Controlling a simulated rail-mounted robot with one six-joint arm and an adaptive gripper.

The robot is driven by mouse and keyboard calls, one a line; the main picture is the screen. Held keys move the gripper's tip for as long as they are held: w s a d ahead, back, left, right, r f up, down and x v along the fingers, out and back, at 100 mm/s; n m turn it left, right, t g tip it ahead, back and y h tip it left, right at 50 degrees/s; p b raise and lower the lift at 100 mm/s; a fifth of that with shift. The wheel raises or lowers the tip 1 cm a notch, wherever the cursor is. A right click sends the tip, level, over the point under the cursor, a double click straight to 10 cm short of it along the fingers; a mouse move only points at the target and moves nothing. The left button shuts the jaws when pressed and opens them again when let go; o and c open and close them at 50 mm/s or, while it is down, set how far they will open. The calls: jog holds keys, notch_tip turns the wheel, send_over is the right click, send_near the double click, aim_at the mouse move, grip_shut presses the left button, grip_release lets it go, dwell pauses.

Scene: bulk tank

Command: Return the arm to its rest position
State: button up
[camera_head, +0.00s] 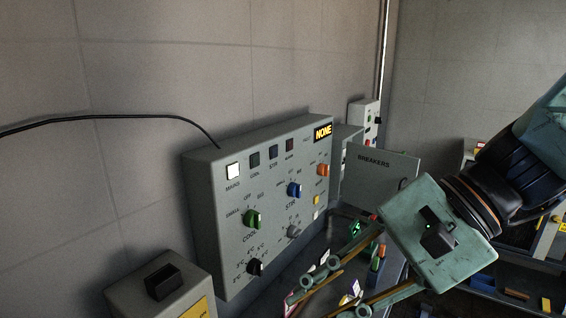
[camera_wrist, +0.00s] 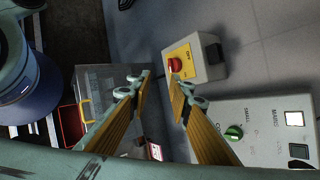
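My gripper (camera_head: 322,305) reaches down and left from the right side in the head view, with its fingers spread and nothing visible between them. In the wrist view my gripper (camera_wrist: 160,82) also shows two separated fingers with wood-coloured inner faces. The grey control panel (camera_head: 215,240) is on the wall left of my gripper, and the fingers appear in front of its lower right. It has a green knob (camera_head: 252,219), a blue knob (camera_head: 295,189), a lit white button (camera_head: 233,171) and a display reading NONE (camera_head: 323,132). Whether the fingers touch anything cannot be told.
A breakers box (camera_head: 380,178) stands behind my gripper. A grey box (camera_head: 160,285) with a black top piece is at lower left. Shelves with small items are at right.

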jog(key=s+d+f+n+h, duration=0.1)
jog(key=s+d+n+h, duration=0.3)
jog(key=s+d, duration=0.25)
jog(key=d+r+n+t+h, duration=0.1)
jog(key=d+n+h, duration=0.1)
jog(key=d, duration=0.3)
jog(key=s+d+r+n+t+h, duration=0.1)
jog(key=d+r+n+t+h, duration=0.1)
jog(key=d, duration=0.3)
jog(key=shift+s+r+n+t+h, duration=0.3)
jog(key=shift+n+h, duration=0.2)
jog(key=shift+h, duration=0.1)
jog(key=shift+r, duration=0.1)
dwell(1.7)
